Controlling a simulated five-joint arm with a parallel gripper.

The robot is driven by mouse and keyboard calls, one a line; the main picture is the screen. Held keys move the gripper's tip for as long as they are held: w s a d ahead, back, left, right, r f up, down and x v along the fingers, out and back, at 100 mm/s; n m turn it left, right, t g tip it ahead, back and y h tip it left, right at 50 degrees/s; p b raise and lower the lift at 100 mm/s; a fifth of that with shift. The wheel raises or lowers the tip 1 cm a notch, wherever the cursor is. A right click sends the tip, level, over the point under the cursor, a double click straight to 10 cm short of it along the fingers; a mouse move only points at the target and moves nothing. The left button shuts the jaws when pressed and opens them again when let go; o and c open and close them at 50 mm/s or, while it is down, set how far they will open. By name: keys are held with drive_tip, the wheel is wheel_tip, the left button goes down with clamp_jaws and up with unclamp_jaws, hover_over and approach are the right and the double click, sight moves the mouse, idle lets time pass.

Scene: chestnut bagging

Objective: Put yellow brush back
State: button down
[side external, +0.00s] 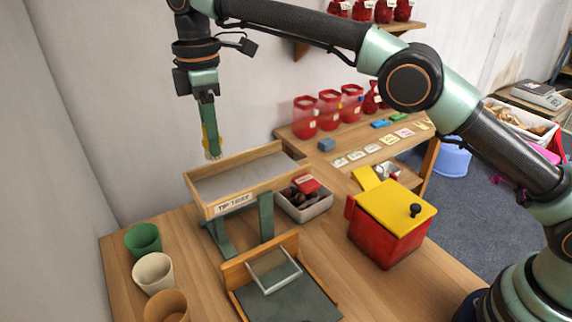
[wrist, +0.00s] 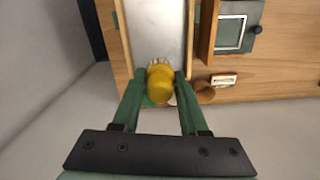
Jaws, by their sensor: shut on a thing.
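My gripper (side external: 210,128) hangs downward at the left, with its green fingers shut on the yellow brush (side external: 206,141). The brush points down with pale bristles at its lower end, near the back left corner of the tip tray (side external: 234,204) and above its rim in the side view. In the wrist view the round yellow end of the brush (wrist: 160,84) sits between the two fingertips (wrist: 160,78). The pale bristles show just beyond it, by the near end of the tray's grey floor (wrist: 155,35). The brush hides part of what lies below.
Green (side external: 143,239), cream (side external: 154,273) and brown (side external: 167,306) cups stand at the table's left edge. A wooden-backed green board (side external: 285,297) with a metal frame is in front. A box of chestnuts (side external: 305,206) and a red bin with a yellow lid (side external: 391,227) stand right.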

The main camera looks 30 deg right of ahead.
drive_tip(key=shift+s+d+r, duration=0.15)
drive_tip(key=shift+d+r, duration=0.15)
drive_tip(key=shift+r, duration=0.05)
drive_tip(key=s+d+f, duration=0.2)
drive_tip(key=s+d, duration=0.6)
drive_tip(key=s, duration=0.2)
drive_tip(key=s+d+f, duration=0.1)
drive_tip(key=s+d, duration=0.6)
drive_tip(key=s, duration=0.4)
wheel_tip(320, 180, down, 20)
drive_tip(key=shift+f, duration=0.15)
drive_tip(key=shift+d+f, duration=0.1)
drive_tip(key=shift+f, duration=0.05)
drive_tip(key=shift+c, duration=2.2)
unclamp_jaws()
